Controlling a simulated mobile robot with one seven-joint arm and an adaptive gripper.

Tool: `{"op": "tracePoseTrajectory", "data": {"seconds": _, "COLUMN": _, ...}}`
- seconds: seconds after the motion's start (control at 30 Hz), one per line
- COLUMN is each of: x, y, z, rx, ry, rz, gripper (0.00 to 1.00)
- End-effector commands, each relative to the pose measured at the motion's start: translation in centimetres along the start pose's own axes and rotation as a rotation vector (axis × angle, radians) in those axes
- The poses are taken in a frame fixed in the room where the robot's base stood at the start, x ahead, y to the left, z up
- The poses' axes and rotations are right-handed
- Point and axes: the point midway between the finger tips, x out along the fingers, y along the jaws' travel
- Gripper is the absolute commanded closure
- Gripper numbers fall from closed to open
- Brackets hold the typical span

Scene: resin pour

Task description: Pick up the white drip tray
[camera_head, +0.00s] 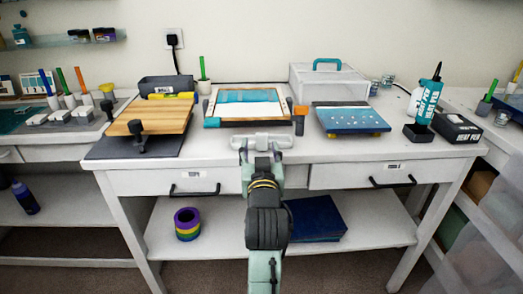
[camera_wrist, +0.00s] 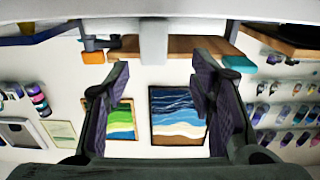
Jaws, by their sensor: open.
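A pale, flat white piece with rounded ends, apparently the white drip tray (camera_head: 276,141), lies at the table's front edge, in front of the wooden frame. In the wrist view, a pale block that looks like part of it (camera_wrist: 153,42) shows at the top, between my fingers' lines. My gripper (camera_head: 262,155) is just in front of it in the head view and hides part of its near side. In the wrist view my gripper (camera_wrist: 158,75) has its dark fingers apart, with nothing between them. Whether the fingers touch the tray cannot be told.
Behind lies a wooden frame (camera_head: 213,108) with a blue and white panel and an orange clamp (camera_head: 300,113). A wooden board (camera_head: 155,121) is at left, a blue panel (camera_head: 345,119) at right. Drawer handles (camera_head: 195,192) jut from the table front. A lower shelf (camera_head: 355,215) is beneath.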

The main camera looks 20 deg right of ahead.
Motion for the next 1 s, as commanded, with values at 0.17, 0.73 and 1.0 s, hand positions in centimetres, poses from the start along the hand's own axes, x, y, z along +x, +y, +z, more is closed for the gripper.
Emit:
{"op": "tracePoseTrajectory", "data": {"seconds": 0.17, "x": 1.2, "y": 0.1, "z": -0.1, "rx": 0.000, "ry": 0.001, "rz": 0.000, "gripper": 0.50}}
{"op": "tracePoseTrajectory", "data": {"seconds": 0.73, "x": 5.9, "y": 0.8, "z": -0.2, "rx": 0.000, "ry": 0.001, "rz": 0.000, "gripper": 0.50}}
{"op": "tracePoseTrajectory", "data": {"seconds": 1.0, "x": 5.9, "y": 0.8, "z": -0.2, "rx": 0.000, "ry": 0.001, "rz": 0.000, "gripper": 0.65}}
